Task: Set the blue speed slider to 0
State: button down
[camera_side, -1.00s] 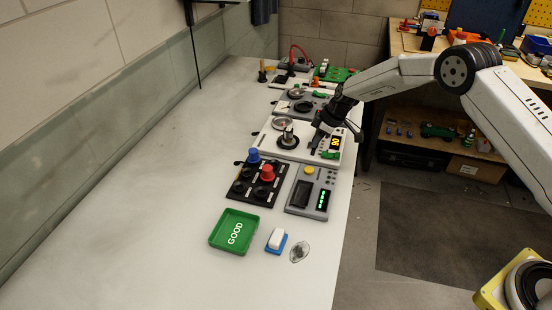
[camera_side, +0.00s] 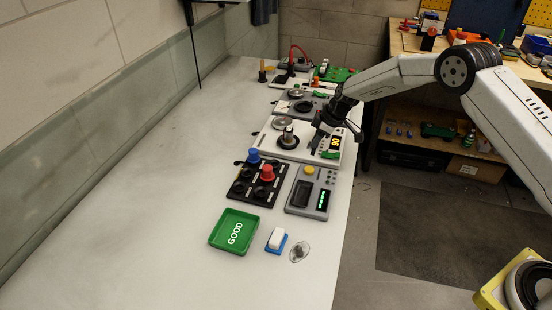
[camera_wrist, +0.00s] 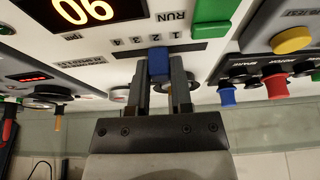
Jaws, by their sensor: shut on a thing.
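The blue slider cap (camera_wrist: 158,60) sits in a dark slot on the white panel (camera_side: 266,137) in the wrist view, with slot showing on both sides of it. Small numerals run along the slot; the cap's exact reading is hard to tell. My gripper (camera_wrist: 158,73) is shut on the cap, one finger on each side. In the side view my gripper (camera_side: 317,146) is low over the right part of the panel and hides the cap. The display (camera_side: 335,142) shows 90; it appears upside down in the wrist view (camera_wrist: 84,10).
A green block-like control (camera_side: 330,155) is beside the slot. A knob with an upright post (camera_side: 288,137) stands on the panel's left half. A grey panel with a yellow button (camera_side: 309,170) and a black panel with blue and red plugs (camera_side: 267,174) lie nearer. The counter's left side is clear.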

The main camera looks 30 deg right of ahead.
aim_at(310, 153)
jog(key=shift+s+a+f, duration=0.1)
jog(key=shift+s+a, duration=1.2)
jog(key=shift+a, duration=0.05)
jog(key=c, duration=0.5)
grip_release()
jog(key=shift+s, duration=0.1)
jog(key=shift+d+r, duration=0.1)
jog(key=shift+r, duration=0.1)
